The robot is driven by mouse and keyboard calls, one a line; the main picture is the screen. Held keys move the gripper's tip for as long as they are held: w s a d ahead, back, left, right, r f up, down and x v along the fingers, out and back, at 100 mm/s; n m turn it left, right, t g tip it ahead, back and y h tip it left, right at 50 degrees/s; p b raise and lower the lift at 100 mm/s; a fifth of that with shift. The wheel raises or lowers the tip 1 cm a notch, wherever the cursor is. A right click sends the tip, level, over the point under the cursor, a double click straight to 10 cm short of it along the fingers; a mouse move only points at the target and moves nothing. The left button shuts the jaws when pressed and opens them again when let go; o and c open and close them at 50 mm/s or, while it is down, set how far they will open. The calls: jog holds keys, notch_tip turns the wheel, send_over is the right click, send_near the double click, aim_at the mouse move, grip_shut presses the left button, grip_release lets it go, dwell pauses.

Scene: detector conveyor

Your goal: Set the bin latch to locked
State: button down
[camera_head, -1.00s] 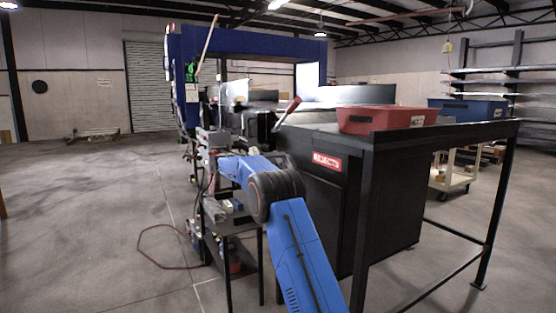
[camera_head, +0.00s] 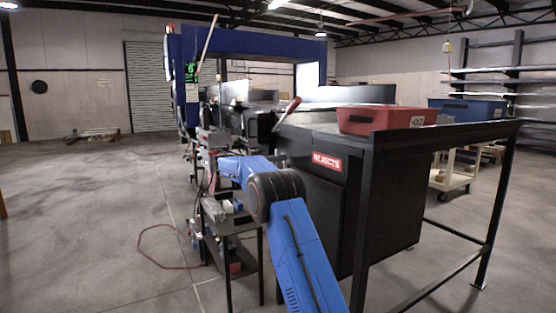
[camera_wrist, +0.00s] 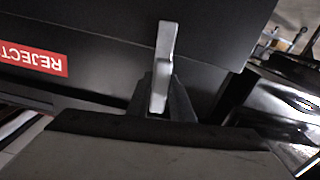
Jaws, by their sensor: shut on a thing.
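The black reject bin (camera_head: 318,205) has a red REJECTS label (camera_head: 327,162), which appears upside down in the wrist view (camera_wrist: 34,58). A pale silver latch lever (camera_wrist: 164,60) stands out against the bin's black face in the wrist view. My gripper (camera_wrist: 160,104) has its dark fingers at the lever's lower end and is shut on it. The fingers partly hide that end, and the latch markings do not show. In the head view my blue arm reaches along the bin's left side; the gripper tips and latch cannot be made out there.
A red-handled lever (camera_head: 288,112) rises near the bin's upper left corner. A red tote (camera_head: 385,121) sits on the black-framed table (camera_head: 460,133) at right. A cluttered small stand (camera_head: 236,228) is close left of my arm. Open floor lies farther left.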

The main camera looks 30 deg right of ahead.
jog(key=shift+f+m, duration=0.1)
jog(key=shift+m, duration=0.5)
jog(key=shift+a, duration=0.1)
jog(key=c, duration=1.6)
grip_release()
jog(key=shift+c, duration=0.2)
jog(key=shift+a, duration=0.1)
jog(key=a, duration=1.7)
jog(key=shift+s, duration=0.25)
jog(key=shift+a, duration=0.1)
